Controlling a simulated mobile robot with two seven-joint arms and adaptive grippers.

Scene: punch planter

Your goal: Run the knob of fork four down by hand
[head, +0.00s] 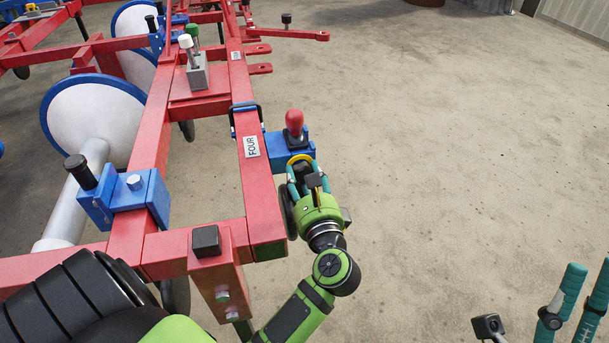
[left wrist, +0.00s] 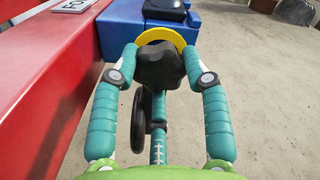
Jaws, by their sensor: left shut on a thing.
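The label FOUR (head: 252,146) sits on a red beam. A blue block (head: 280,147) is fixed to that beam's right side; it also shows in the left wrist view (left wrist: 118,28). A yellow ring (left wrist: 165,37) lies against the block, with a black lobed knob (left wrist: 160,67) in front of it. My left gripper (head: 301,165) has its teal fingers closed in on both sides of the knob, holding it. In the head view the gripper mostly hides the knob. My right gripper (head: 588,270) is at the lower right, fingers apart and empty, partly cut off.
A red-topped handle (head: 294,122) stands on the blue block. A dark wheel (head: 287,211) hangs beside the beam, close to my left gripper. Another blue block (head: 128,200) with a black knob (head: 78,171) is at the left. The bare floor to the right is clear.

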